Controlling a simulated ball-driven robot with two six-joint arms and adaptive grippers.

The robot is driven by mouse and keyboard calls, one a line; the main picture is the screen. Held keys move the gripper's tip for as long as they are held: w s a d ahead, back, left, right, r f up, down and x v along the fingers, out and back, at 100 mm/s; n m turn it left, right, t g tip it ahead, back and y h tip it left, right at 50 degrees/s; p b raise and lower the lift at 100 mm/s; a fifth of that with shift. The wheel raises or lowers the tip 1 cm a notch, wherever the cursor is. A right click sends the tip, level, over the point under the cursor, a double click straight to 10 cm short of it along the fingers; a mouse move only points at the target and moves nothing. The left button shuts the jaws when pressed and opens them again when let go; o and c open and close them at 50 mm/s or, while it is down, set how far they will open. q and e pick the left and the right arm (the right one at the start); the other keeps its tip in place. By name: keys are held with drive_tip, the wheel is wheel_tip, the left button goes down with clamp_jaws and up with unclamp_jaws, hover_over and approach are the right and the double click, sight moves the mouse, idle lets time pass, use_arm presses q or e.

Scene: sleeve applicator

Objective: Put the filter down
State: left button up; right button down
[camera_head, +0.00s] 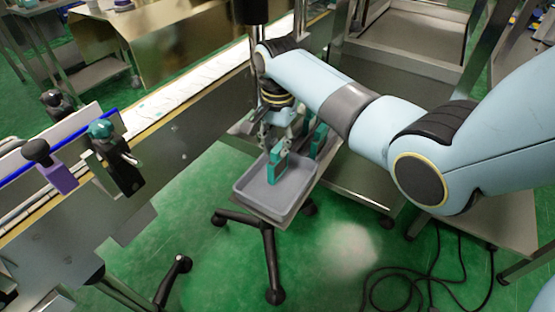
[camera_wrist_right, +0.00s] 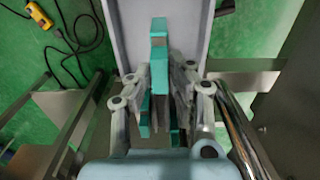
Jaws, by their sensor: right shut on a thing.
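The filter (camera_head: 277,167) is a teal, frame-like block, upright at the grey tray. My right gripper (camera_head: 268,146) comes down from above and is shut on it. In the right wrist view the filter (camera_wrist_right: 159,62) stands out between the fingers of my right gripper (camera_wrist_right: 164,80), over the tray. I cannot tell whether its lower end touches the tray floor. My left gripper is not in view.
The shallow grey tray (camera_head: 262,208) stands on a black-legged stand (camera_head: 270,255) beside the conveyor (camera_head: 190,148). Another teal piece (camera_head: 318,138) is just right of the gripper. The tray's near part is bare. Black cables (camera_head: 415,285) lie on the green floor.

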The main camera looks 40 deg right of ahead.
sight(278, 158)
wheel_tip(278, 158, down, 4)
drive_tip(key=shift+r+b, duration=0.15)
drive_tip(key=shift+b, duration=0.3)
drive_tip(key=shift+f, duration=0.3)
drive_tip(key=c, duration=1.2)
unclamp_jaws()
wheel_tip(278, 158, up, 12)
drive_tip(key=p, duration=0.2)
drive_tip(key=shift+p, duration=0.35)
